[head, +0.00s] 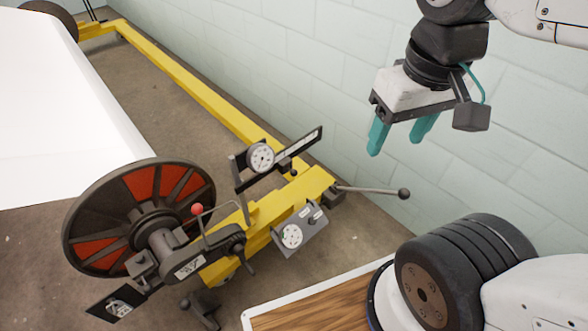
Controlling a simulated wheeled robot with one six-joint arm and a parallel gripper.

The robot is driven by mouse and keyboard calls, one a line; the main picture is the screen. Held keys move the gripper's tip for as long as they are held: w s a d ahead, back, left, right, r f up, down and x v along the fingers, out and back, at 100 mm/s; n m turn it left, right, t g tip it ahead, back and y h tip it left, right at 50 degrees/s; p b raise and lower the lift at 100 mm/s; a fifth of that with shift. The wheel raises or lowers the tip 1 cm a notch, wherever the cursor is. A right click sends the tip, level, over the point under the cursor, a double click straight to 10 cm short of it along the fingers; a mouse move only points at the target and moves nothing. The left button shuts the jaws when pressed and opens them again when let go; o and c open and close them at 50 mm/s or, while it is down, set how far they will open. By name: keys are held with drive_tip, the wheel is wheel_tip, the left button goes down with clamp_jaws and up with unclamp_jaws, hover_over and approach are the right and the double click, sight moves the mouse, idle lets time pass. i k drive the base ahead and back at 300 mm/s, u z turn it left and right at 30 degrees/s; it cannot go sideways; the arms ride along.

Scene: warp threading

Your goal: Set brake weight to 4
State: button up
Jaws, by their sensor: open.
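My gripper (402,138) hangs open and empty at the upper right, its two teal fingers pointing down in front of the wall. It is above and right of the yellow machine frame, apart from everything. A dark slanted bar (309,144) on the frame carries a round white dial (262,157) and a small dark knob below it. A grey box (303,226) lower down has a second white dial (291,236). I cannot tell which part is the brake weight, and the dial figures are too small to read.
A metal lever (368,190) with a black ball end sticks out right. A red-and-black wheel (112,231) and a red-knobbed handle (197,209) stand left. A white sheet (60,110) spans the upper left. A wooden board (300,318) lies in front.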

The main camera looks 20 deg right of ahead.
sight(285, 165)
drive_tip(key=u, duration=1.1)
drive_tip(key=k, duration=0.5)
drive_tip(key=z, duration=0.95)
